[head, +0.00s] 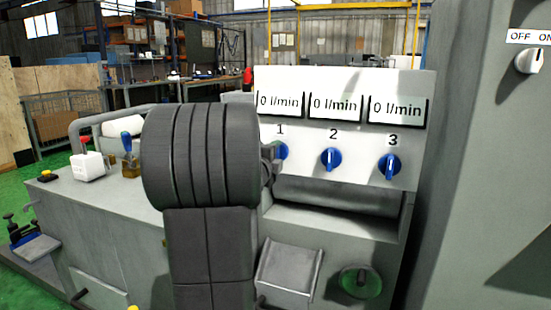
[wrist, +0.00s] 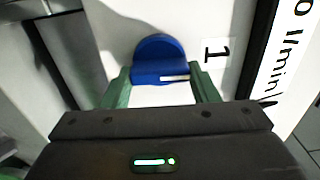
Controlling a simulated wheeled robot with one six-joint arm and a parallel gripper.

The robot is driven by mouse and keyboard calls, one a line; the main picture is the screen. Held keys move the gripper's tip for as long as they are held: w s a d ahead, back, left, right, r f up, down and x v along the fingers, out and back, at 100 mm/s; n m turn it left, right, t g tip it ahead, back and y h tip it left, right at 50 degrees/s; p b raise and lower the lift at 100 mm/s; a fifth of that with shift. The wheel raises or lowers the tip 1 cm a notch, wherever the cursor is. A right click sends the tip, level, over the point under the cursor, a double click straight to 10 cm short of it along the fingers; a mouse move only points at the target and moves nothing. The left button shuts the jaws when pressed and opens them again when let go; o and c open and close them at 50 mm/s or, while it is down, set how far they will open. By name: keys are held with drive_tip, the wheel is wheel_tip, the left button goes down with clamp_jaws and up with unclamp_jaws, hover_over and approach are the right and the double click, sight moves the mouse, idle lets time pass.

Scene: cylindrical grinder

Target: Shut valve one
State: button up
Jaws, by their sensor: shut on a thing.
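Valve one is the round blue knob (head: 283,150) under the label 1 on the white panel. In the head view my arm partly hides it. In the wrist view the knob (wrist: 160,60) shows its raised handle lying left to right, with a white mark at the end towards the label 1. My gripper (head: 272,155) is at the knob. In the wrist view the green fingers of my gripper (wrist: 162,84) stand at either end of the handle, shut on it. The display (head: 283,106) above valve one reads 0 l/min.
Blue knobs two (head: 331,159) and three (head: 389,165) sit to the right, handles about upright, under displays reading 0 l/min. An OFF/ON switch (head: 530,60) is on the grey cabinet at right. A ledge and a green round knob (head: 360,282) lie below the panel.

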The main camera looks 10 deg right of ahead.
idle(0.3)
drive_tip(key=o, duration=1)
drive_tip(key=p+v, duration=0.2)
drive_tip(key=v, duration=1.2)
drive_tip(key=shift+w, duration=0.15)
drive_tip(key=b+x, duration=0.2)
drive_tip(key=x, duration=1.1)
drive_tip(key=shift+w+d, duration=0.25)
drive_tip(key=shift+d, duration=0.05)
